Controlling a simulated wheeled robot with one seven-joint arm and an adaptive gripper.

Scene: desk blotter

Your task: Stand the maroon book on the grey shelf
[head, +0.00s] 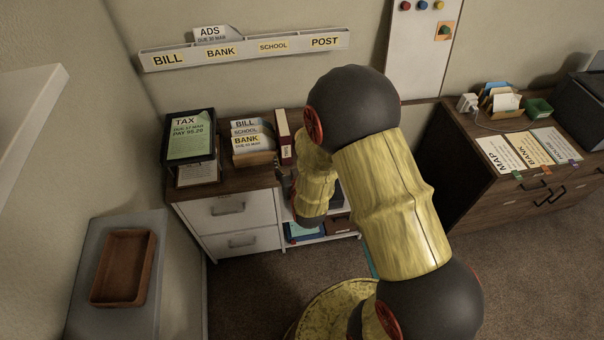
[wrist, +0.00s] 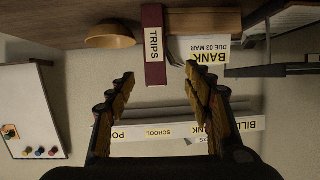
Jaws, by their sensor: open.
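The maroon book (head: 284,138) stands upright on the dark wood cabinet top, just right of the letter holder. In the wrist view, which is upside down, its spine (wrist: 154,45) with a white TRIPS label faces me. My gripper (wrist: 161,72) is open and empty, its fingers pointing at the book, one to each side of its line; I cannot tell the remaining gap. In the head view my arm hides most of the gripper. A pale grey ledge (head: 30,120) juts from the left wall, and a pale open shelf (head: 335,236) sits beside the drawers; which is the grey shelf is unclear.
The letter holder (head: 254,158) is close beside the book. A black tray (head: 205,155) with a TAX sheet stands farther left. A wooden bowl (wrist: 110,36) is on the book's other side. A wall rack (head: 245,50) hangs above. A brown tray (head: 101,296) lies on a grey cabinet.

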